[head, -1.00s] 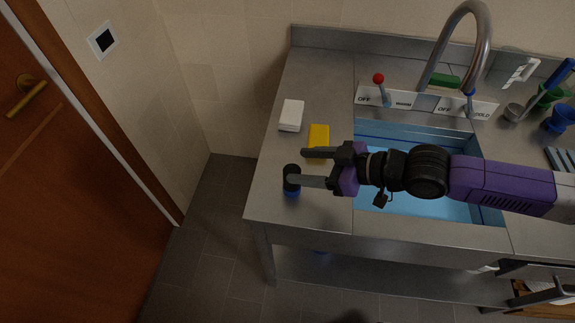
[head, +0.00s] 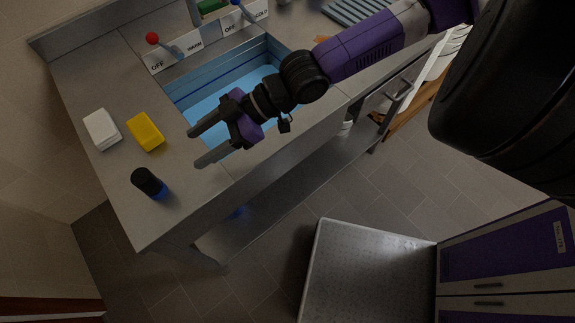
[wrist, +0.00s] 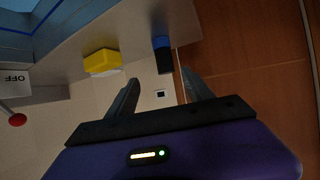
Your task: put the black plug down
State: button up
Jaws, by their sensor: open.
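The black plug (head: 149,183) stands on the bare metal counter (head: 108,168) near its left front corner, with its blue end down. It also shows in the wrist view (wrist: 164,62), beyond my fingertips. My gripper (head: 194,148) is open and empty, to the right of the plug and apart from it. Its two fingers point toward the counter's left end. Nothing is between the fingers (wrist: 160,80) in the wrist view.
A yellow block (head: 146,132) and a white block (head: 102,130) lie behind the plug. The blue sink basin (head: 215,98) is to the right, with a red-knobbed lever (head: 153,38) behind it. A grey platform (head: 365,275) is at the lower right.

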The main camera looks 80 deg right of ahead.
jog(key=shift+m+t+h, duration=0.3)
jog(key=shift+m+h, duration=0.3)
jog(key=shift+h, duration=0.1)
jog(key=s+f, duration=0.1)
jog(key=s, duration=0.1)
jog(key=s+d+f, duration=0.1)
jog(key=s, duration=0.2)
jog(key=s+d, duration=0.1)
jog(key=s, duration=0.2)
jog(key=shift+d+f, duration=0.15)
jog(key=shift+f, duration=0.25)
jog(key=s+a+f+m+t+h, duration=0.1)
jog(key=s+a+m+h, duration=0.1)
jog(key=s, duration=0.7)
jog(key=s+a+r+m+t+h, duration=0.2)
jog(key=s+a+r+m+h, duration=0.1)
jog(key=a, duration=0.6)
notch_tip(320, 180, up, 2)
jog(key=shift+s+a+r+m+t+h, duration=0.3)
jog(key=shift+s+m+t, duration=0.1)
jog(key=shift+s, duration=0.2)
jog(key=shift+f+b, duration=0.9)
jog(key=shift+f, duration=0.05)
